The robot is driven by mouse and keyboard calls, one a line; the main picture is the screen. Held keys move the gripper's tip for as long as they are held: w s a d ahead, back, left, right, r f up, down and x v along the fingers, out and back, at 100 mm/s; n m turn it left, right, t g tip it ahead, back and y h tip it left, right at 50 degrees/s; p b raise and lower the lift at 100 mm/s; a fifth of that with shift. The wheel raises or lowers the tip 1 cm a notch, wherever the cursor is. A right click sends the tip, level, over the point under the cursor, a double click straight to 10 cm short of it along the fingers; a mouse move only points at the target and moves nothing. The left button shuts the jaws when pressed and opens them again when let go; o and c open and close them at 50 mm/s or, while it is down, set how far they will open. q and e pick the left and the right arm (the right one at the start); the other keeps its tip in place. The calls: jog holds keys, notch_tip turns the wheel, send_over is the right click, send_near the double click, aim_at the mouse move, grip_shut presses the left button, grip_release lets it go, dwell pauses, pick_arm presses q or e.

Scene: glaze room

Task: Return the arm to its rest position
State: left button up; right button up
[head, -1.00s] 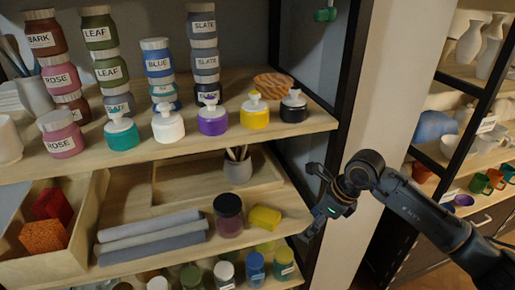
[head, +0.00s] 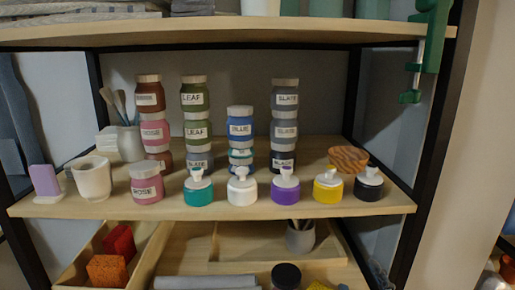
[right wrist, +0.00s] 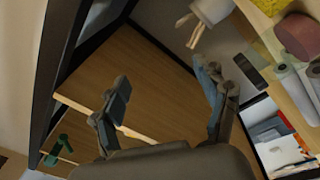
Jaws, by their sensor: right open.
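My right gripper (right wrist: 163,82) is open in the right wrist view, with its two fingers spread wide and nothing between them. It points toward the shelf's wooden surface and dark frame, near the pot with brushes (right wrist: 209,10). In the head view only a small dark piece of the right gripper (head: 378,272) shows at the bottom right, beside the shelf's right post. The rest of the right arm is out of the head view. My left gripper is not in view.
The middle shelf board (head: 215,212) carries stacked labelled jars and a front row of pump-top bottles. A green clamp (head: 428,45) hangs above. Below are an open wooden box (head: 75,275) and a brush pot (head: 300,237).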

jog(key=s+d+f+m+g+h, duration=0.1)
jog(key=s+d+f+m+g, duration=0.1)
jog(key=s+f+m+g, duration=0.45)
jog(key=s+d+f+m+g+h, duration=0.1)
jog(key=s+f+g+h, duration=0.15)
jog(key=f, duration=0.65)
jog(key=s+a+f+m+g+y, duration=0.1)
jog(key=s+a+f+g+y, duration=0.2)
jog(key=s, duration=0.4)
jog(key=s+a+f+m+g, duration=0.1)
jog(key=s+f+g, duration=0.25)
jog(key=s, duration=0.45)
notch_tip(320, 180, down, 27)
jog(key=s+g, duration=0.1)
jog(key=s, duration=0.1)
jog(key=s+d+f+g, duration=0.1)
jog(key=s+d+f, duration=0.2)
jog(key=s+f, duration=1.3)
jog(key=shift+s+f, duration=0.2)
jog(key=shift+g, duration=0.25)
